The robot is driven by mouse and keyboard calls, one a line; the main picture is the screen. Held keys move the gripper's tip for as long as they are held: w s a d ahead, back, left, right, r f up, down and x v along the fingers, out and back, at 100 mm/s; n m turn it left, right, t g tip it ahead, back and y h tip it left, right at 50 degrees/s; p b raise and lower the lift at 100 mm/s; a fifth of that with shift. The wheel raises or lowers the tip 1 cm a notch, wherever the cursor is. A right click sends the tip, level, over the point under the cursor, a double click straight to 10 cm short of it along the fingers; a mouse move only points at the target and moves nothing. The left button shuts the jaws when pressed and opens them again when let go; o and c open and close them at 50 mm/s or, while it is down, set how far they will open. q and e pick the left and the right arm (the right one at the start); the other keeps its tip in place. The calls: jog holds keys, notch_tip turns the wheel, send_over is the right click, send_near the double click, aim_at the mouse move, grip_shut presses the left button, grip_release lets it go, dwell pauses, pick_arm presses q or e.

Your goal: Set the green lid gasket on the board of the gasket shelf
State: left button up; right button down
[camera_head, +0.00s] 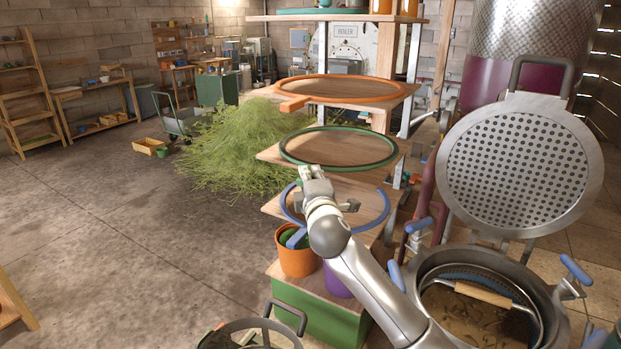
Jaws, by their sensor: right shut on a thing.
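The green lid gasket (375,163) is a large thin ring, level over a middle wooden board (268,155) of the gasket shelf. It looks flat over the board, but I cannot tell whether it rests fully on it. My right gripper (314,171) is at the ring's near left edge, shut on it, with its arm reaching up from the lower right. The gripper hides a small part of the near rim. My left gripper is not in view.
An orange gasket (345,98) lies on the board above, a blue one (384,211) on the board below. An orange bucket (296,262) stands beneath. At right is the open still pot (425,262) with its raised perforated lid (515,165).

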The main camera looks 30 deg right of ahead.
jog(key=shift+f, duration=0.35)
jog(key=c, duration=1.3)
grip_release()
jog(key=shift+s+a, duration=0.1)
jog(key=v, duration=1.1)
jog(key=shift+s+a, duration=0.15)
jog(key=shift+s, duration=0.25)
